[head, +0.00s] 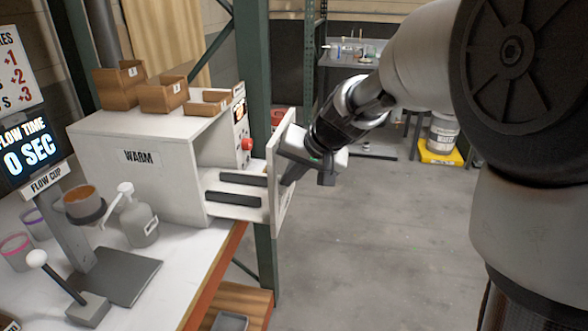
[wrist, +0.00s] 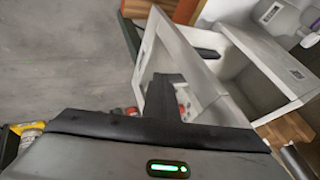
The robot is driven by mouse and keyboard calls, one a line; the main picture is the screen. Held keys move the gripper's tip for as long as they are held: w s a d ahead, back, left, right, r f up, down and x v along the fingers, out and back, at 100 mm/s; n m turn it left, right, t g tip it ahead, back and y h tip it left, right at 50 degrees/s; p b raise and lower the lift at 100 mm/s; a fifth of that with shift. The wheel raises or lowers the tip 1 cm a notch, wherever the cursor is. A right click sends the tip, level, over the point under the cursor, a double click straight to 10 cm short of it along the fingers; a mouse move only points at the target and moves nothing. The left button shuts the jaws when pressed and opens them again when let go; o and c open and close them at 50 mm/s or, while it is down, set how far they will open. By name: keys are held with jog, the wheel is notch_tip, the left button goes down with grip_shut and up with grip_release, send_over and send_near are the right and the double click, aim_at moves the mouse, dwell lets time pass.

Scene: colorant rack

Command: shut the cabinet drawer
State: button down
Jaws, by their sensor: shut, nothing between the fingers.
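The white cabinet (head: 140,165), labelled WARM, stands on the bench. Its drawer (head: 232,199) is pulled out to the right, with dark strips along its side. The drawer's front panel (head: 279,200) stands at its outer end. In the wrist view the cabinet (wrist: 265,75) is at right and the drawer's front panel (wrist: 148,50) rises just beyond the fingers. My gripper (head: 287,182) is shut and empty at the outer face of the front panel, its fingers overlapping the panel's edge in the picture. The gripper also shows in the wrist view (wrist: 166,82). I cannot tell whether it touches the panel.
Wooden boxes (head: 165,93) sit on the cabinet. A red knob (head: 246,144) is on its front. A green post (head: 254,90) rises behind the drawer. A bottle (head: 137,220) and flow cup (head: 84,203) stand left on the bench.

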jog(key=w+a+p, duration=0.3)
jog(key=a+p, duration=0.4)
jog(key=a, duration=0.9)
jog(key=shift+a+p, duration=0.25)
jog(key=shift+p, duration=0.05)
jog(key=shift+r, duration=0.15)
